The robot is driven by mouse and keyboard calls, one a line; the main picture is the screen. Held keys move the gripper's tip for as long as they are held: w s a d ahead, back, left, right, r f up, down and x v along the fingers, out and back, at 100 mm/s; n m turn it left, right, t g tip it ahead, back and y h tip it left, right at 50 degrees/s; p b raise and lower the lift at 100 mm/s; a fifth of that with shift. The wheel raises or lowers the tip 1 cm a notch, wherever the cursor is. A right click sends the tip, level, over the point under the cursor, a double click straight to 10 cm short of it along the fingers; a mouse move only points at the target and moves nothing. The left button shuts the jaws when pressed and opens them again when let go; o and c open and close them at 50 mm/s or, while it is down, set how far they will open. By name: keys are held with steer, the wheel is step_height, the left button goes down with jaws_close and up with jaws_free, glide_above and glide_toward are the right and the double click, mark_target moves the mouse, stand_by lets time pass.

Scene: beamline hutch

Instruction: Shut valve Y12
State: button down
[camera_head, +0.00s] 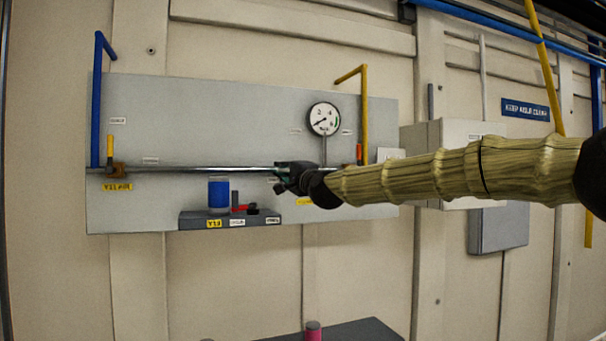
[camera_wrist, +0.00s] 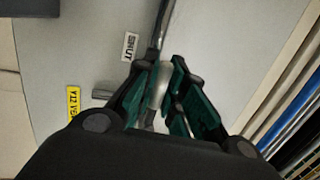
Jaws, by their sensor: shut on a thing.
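My gripper (camera_head: 284,177) is at the horizontal metal pipe (camera_head: 200,168) on the grey wall panel (camera_head: 240,110). In the wrist view its green-padded fingers (camera_wrist: 166,68) are shut on a pale grey piece (camera_wrist: 159,82), which looks like a valve handle; the fingers hide part of it. A yellow tag (camera_wrist: 73,104) starting with Y12 is left of the fingers, and a white SHUT label (camera_wrist: 130,46) is just above them. In the head view my gripper and arm cover the valve body, and a yellow tag (camera_head: 304,202) shows only partly below them.
A valve with an upright orange lever (camera_head: 110,148) is at the pipe's left end. A round gauge (camera_head: 323,118) and a yellow pipe (camera_head: 364,110) are above right.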

stand_by(0.3)
steer(key=c, duration=1.5)
jaws_free()
steer(key=shift+o, duration=0.2)
steer(key=shift+s+d+f, duration=0.1)
steer(key=v, duration=1.1)
steer(key=shift+s+d, duration=0.2)
steer(key=shift+s, duration=0.1)
steer(key=shift+f, duration=0.15)
